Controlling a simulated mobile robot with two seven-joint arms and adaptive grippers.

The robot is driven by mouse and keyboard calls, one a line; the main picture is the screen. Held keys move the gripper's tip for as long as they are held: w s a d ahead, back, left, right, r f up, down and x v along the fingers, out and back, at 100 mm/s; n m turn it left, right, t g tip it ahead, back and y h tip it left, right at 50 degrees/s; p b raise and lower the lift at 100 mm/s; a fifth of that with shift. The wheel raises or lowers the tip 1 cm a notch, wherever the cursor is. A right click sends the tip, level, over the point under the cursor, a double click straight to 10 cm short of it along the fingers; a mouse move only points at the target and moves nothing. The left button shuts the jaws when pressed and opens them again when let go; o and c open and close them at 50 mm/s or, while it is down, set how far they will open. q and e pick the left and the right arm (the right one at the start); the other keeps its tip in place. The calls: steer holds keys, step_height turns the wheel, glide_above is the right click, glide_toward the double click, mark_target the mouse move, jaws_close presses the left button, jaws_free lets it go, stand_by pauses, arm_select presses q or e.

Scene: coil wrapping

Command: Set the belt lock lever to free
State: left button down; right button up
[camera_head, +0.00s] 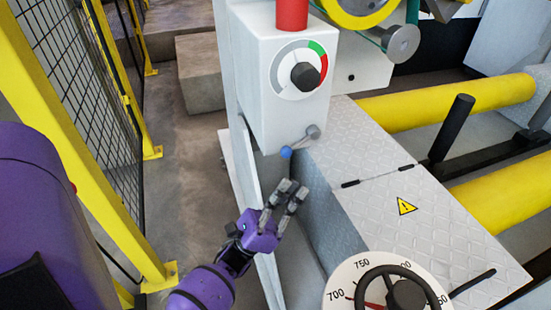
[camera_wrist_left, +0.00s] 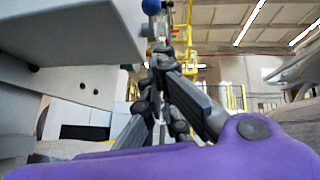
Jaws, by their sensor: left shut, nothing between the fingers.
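The lever (camera_head: 305,138) is a short grey arm with a blue ball (camera_head: 286,152) on its end. It sits low on the front of the white control box (camera_head: 265,120) and points down to the left. My left gripper (camera_head: 289,188) is shut and empty, below the blue ball and apart from it. In the left wrist view, the dark fingers (camera_wrist_left: 163,60) point up and the blue ball (camera_wrist_left: 152,6) shows above their tips at the top edge. I cannot read any lock marking by the lever. My right gripper is not in view.
A dial with a black knob (camera_head: 305,76) is on the box, under a red cylinder (camera_head: 292,14). A tread-plate cover (camera_head: 375,180) lies right of the lever. A handwheel (camera_head: 400,292) is at the bottom. A yellow mesh fence (camera_head: 75,120) stands left.

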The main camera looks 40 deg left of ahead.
mark_target(300, 142)
arm_select(q)
steer(key=shift+w+a+r, duration=0.15)
steer(key=shift+a+r, duration=0.05)
steer(key=shift+r, duration=0.95)
steer(key=shift+w+a+r, duration=0.15)
steer(key=shift+r, duration=1)
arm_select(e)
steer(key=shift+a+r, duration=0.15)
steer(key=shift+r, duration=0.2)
arm_select(q)
steer(key=shift+p, duration=0.3)
